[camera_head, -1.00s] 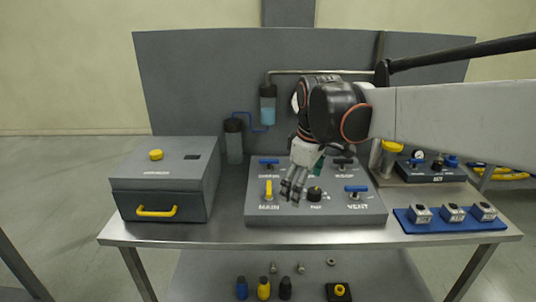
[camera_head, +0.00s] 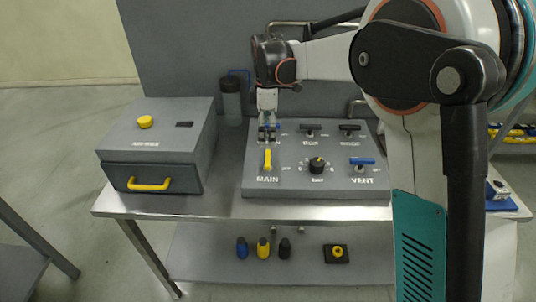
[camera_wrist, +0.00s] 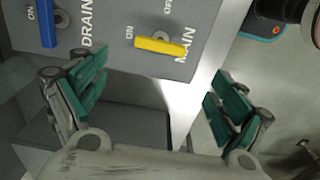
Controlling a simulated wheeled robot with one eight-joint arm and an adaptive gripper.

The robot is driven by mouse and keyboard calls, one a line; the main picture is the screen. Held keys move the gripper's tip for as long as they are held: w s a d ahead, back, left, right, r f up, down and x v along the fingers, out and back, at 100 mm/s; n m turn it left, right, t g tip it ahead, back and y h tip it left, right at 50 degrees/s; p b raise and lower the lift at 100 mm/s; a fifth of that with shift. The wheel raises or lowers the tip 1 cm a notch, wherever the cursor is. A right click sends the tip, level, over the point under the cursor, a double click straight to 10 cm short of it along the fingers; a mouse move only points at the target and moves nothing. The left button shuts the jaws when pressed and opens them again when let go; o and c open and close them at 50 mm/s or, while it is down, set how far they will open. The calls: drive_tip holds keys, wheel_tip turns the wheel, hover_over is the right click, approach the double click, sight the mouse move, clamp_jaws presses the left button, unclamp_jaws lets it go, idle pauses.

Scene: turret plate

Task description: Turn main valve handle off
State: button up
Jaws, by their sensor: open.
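The yellow main valve handle (camera_head: 268,161) stands at the front left of the grey valve panel (camera_head: 210,196), above the MAIN label. In the head view it points along the panel's depth, front to back. In the wrist view the handle (camera_wrist: 160,46) lies beside its ON mark, with OFF off to its side. My gripper (camera_head: 268,137) is just behind the handle in the head view, over the blue handle of the back row, which it partly hides. In the wrist view its teal-padded fingers (camera_wrist: 160,105) are wide apart and empty, and the yellow handle is beyond them, not between them.
The blue DRAIN handle (camera_wrist: 47,22) shows in the wrist view. A blue VENT handle (camera_head: 361,161), a black knob (camera_head: 317,165) and two black handles share the panel. A grey box (camera_head: 160,150) with a yellow pull stands left. My arm hides the right side.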

sight(268, 157)
wheel_tip(268, 157, down, 10)
drive_tip(key=shift+r+b, duration=0.1)
drive_tip(key=shift+b, duration=1)
drive_tip(key=c, duration=1.1)
